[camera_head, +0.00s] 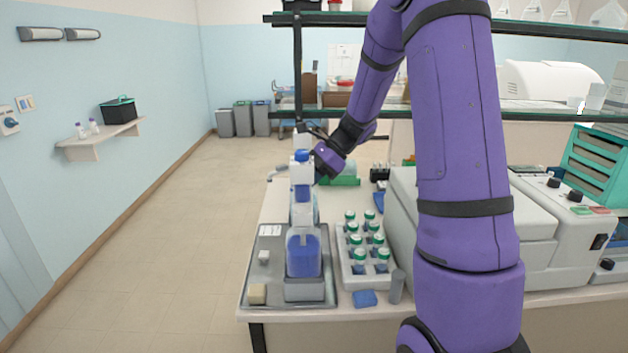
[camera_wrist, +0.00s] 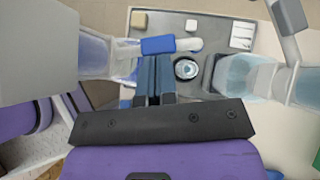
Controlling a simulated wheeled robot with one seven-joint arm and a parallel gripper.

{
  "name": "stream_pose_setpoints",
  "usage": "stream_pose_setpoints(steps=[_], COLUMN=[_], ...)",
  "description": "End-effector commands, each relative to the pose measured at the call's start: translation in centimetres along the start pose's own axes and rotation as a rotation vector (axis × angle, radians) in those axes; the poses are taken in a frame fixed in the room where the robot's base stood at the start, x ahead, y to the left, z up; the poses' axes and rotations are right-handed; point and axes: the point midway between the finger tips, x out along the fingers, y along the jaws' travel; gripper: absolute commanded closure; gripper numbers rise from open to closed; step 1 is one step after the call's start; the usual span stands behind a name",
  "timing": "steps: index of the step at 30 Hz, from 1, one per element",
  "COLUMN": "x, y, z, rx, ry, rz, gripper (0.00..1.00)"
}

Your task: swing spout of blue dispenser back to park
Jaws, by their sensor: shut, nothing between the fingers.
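The blue dispenser is a clear bottle of blue liquid (camera_head: 303,255) standing upright on a grey tray (camera_head: 262,290). A white column and a blue-capped head (camera_head: 301,156) rise above it in the head view. A pale spout-like arm (camera_head: 278,172) points left from the head. My gripper (camera_head: 321,160) is just right of the head. In the wrist view my gripper (camera_wrist: 155,62) is shut and empty. Its fingertips lie close to a blue part with a white rounded end (camera_wrist: 188,45); I cannot tell whether they touch.
A white rack (camera_head: 348,270) of green-capped bottles stands right of the tray, with a blue block (camera_head: 365,298) in front. A beige cube (camera_head: 257,293) lies on the tray. A shelf edge (camera_head: 345,115) crosses behind my arm. Open floor lies to the left.

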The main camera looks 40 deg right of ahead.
Motion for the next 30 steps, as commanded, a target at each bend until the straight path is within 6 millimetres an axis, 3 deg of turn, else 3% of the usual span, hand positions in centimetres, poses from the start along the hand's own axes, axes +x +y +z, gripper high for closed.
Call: stream_pose_setpoints(steps=[14,30], x=[2.5,5.3], y=[-0.8,0.2], z=[2.5,5.2], rx=[-0.322,-0.681], ry=[0.000,0.001], rz=[0.322,0.682], gripper=[1.00,1.00])
